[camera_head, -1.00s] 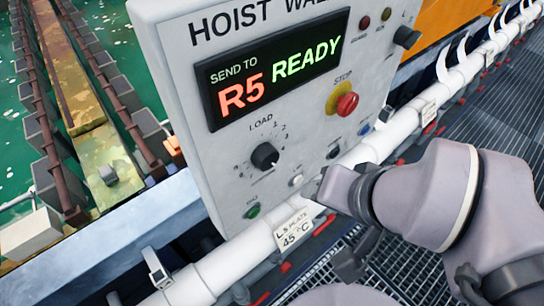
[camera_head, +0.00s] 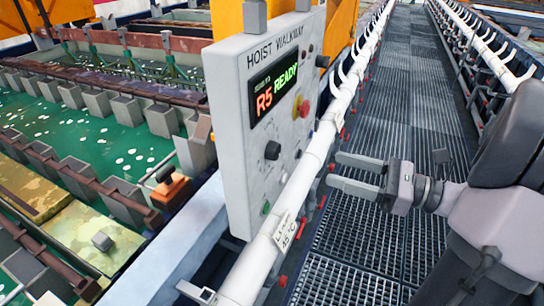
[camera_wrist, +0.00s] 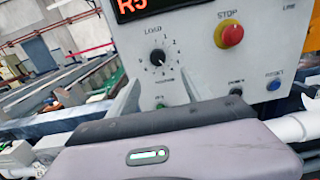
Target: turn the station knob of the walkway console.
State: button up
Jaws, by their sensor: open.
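The walkway console (camera_head: 235,100) is a pale grey panel with a display reading "R5 READY". A black round knob (camera_head: 273,150) with a numbered dial sits below the display. The same knob shows in the wrist view (camera_wrist: 157,57), under the word "LOAD"; the word below it is too blurred to read. My gripper (camera_head: 334,170) is open and empty, its two fingers pointing left toward the console across the white pipe. It is apart from the knob, to its right and a little lower in the head view.
A red stop button (camera_head: 305,108) on a yellow base is right of the knob. A white pipe (camera_head: 300,185) with upright hooks runs in front of the console. Metal grating (camera_head: 400,110) forms a clear walkway. Green tanks (camera_head: 110,150) lie to the left.

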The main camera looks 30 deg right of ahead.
aim_at(278, 153)
jog(key=b+x, duration=0.2)
jog(key=x, duration=1.1)
jog(key=shift+s+a, duration=0.15)
grip_shut()
